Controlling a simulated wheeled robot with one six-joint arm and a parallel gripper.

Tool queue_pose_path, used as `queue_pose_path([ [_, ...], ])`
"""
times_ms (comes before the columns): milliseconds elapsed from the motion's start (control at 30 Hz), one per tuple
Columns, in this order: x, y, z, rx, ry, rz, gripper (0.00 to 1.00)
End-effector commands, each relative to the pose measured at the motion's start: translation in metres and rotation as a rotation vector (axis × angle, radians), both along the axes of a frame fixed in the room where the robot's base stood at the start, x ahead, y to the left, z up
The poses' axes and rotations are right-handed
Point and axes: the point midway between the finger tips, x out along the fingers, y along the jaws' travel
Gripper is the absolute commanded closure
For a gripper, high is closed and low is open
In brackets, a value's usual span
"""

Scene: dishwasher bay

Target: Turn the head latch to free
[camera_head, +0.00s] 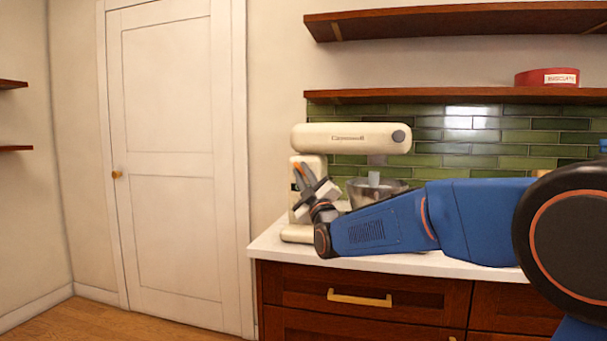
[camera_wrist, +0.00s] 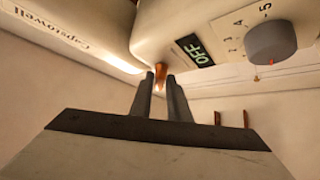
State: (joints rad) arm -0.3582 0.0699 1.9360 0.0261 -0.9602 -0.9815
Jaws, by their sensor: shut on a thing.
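The cream stand mixer (camera_head: 345,138) stands on the white counter, its head level above the steel bowl (camera_head: 362,191).
A grey dial (camera_wrist: 271,43) with numbers sits near the latch on the mixer. My blue arm reaches across the counter (camera_head: 420,262) in front of the bowl. A red tin (camera_head: 547,78) stands on a shelf. Floor is clear near the white door (camera_head: 170,150).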

Motion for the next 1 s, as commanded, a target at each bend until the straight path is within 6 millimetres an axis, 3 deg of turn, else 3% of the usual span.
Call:
queue_pose_path([
  [600,0.0023,0.0091,-0.0053,0.534,-0.152,0.002,1.00],
  [1000,0.0033,0.0103,-0.0048,0.730,-0.209,0.001,1.00],
])
